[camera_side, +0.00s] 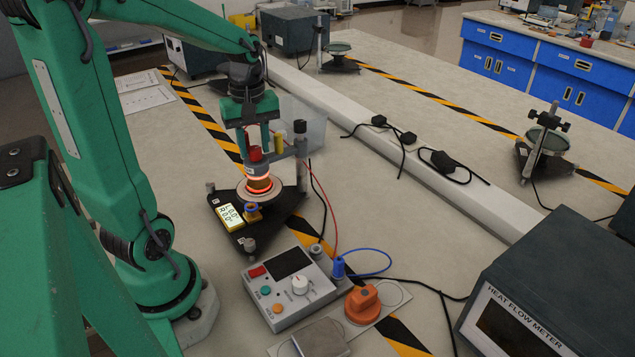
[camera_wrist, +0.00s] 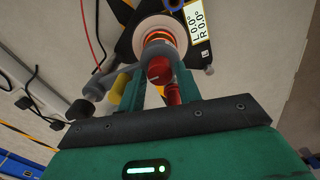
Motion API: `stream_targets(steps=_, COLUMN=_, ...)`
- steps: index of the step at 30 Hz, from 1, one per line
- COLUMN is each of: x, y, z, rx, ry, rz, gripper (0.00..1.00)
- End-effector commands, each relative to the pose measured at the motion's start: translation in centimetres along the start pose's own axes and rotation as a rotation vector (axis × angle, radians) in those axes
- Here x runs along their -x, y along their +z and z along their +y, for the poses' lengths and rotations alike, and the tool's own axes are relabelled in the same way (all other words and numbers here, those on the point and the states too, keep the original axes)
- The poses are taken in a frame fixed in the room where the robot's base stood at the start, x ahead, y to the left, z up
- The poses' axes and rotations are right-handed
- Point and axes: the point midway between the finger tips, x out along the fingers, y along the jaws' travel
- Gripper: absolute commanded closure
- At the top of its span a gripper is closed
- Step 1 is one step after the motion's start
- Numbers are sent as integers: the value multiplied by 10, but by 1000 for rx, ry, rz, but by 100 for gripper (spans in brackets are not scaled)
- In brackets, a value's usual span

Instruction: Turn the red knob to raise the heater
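The red knob (camera_side: 254,154) sits at the top of the apparatus, just above the glowing orange heater ring (camera_side: 260,184). In the wrist view the red knob (camera_wrist: 159,70) shows between my two teal fingers, with the glowing heater (camera_wrist: 158,39) beyond it. My gripper (camera_side: 256,146) points down over the knob. Its fingers (camera_wrist: 160,75) stand apart, one on each side of the knob; I cannot see firm contact. A second red part (camera_wrist: 173,95) shows nearer the wrist camera. A lit display (camera_side: 229,216) on the black base reads 0.0°.
A control box (camera_side: 295,285) with a white dial stands in front. An orange knob-shaped part (camera_side: 362,303) and a blue plug (camera_side: 338,267) are beside it. A clear shield (camera_side: 300,125) and a post (camera_side: 300,150) stand close to my gripper. Red and black cables run nearby.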

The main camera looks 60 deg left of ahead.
Motion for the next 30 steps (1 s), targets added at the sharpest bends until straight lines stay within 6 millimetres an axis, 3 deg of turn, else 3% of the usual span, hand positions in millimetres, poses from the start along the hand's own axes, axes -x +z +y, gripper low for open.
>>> stream_targets(steps=2, x=0, y=0, z=0, rx=0, ry=0, rz=0, gripper=51)
stream_targets(steps=16, x=6, y=0, z=0, rx=-2, ry=0, rz=0, gripper=51)
stream_targets(steps=30, x=61, y=0, z=0, rx=-1, ry=2, rz=2, gripper=51)
